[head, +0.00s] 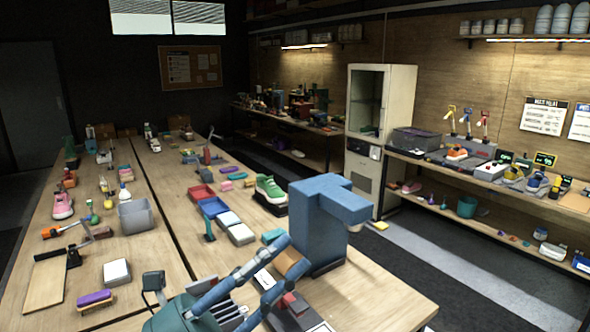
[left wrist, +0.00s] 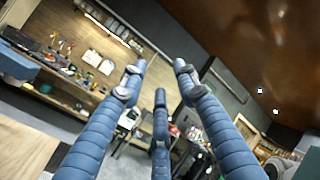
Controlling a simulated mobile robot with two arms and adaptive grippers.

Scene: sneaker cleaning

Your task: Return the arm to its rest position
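My left gripper (head: 296,250) reaches in from the bottom of the head view, over the near part of the long wooden table (head: 375,290). Its blue segmented fingers are spread apart. In the left wrist view the three fingers of the left gripper (left wrist: 159,76) stand apart with nothing between them, and the room's shelves and wall show beyond. My right gripper is in neither view.
A tall blue block-like stand (head: 330,225) rises close beyond the left fingertips. A green sneaker (head: 269,188), a grey bin (head: 135,215), blue and red trays (head: 212,207) and several small items crowd the table. The table's right front corner is clear.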

